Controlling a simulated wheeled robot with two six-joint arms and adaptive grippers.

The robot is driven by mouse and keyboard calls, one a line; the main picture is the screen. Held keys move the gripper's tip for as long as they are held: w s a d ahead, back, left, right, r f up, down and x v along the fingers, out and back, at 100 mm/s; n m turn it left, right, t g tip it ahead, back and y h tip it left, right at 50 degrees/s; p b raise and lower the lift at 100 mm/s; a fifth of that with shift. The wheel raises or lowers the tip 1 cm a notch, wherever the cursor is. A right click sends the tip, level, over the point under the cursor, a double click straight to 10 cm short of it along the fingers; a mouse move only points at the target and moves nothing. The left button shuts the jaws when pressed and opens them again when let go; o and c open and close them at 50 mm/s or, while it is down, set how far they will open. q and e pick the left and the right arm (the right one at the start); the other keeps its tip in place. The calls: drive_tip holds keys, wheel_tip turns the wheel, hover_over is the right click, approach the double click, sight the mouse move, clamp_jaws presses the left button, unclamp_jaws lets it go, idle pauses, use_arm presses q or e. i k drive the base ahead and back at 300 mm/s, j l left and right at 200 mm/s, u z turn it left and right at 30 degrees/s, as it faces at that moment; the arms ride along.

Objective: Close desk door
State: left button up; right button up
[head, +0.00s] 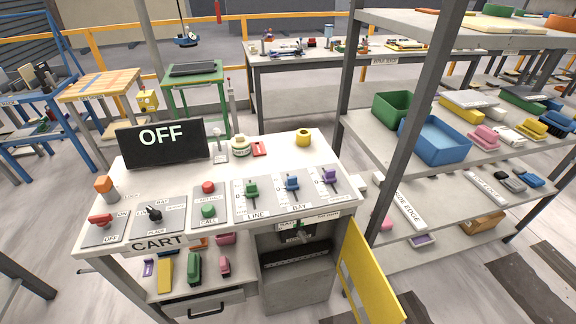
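The desk (275,145) stands in front of me with a white top, control panels and a black sign reading OFF. Its yellow door (368,272) is open, swung out to the right of the cabinet opening (297,262) under the desk's right side. The door's lower end runs close to the bottom edge of the picture. Inside the opening are a dark slotted shelf and some small items. Neither of my grippers shows in the head view.
A grey shelf rack (352,130) with bins stands close to the right of the open door. A drawer with a black handle (193,311) is under the desk's left side, below a shelf of coloured items.

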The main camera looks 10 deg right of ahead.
sight(380, 305)
drive_tip(key=k+l+u, duration=0.1)
drive_tip(key=l, duration=0.35)
drive_tip(key=k+l+u, duration=0.1)
drive_tip(key=l, duration=0.3)
drive_tip(key=k+l+u, duration=0.1)
drive_tip(key=l, duration=0.3)
drive_tip(key=k+l+u, duration=0.1)
drive_tip(key=l, duration=0.3)
drive_tip(key=k+l, duration=0.3)
drive_tip(key=k+l+u, duration=0.15)
drive_tip(key=l, duration=0.35)
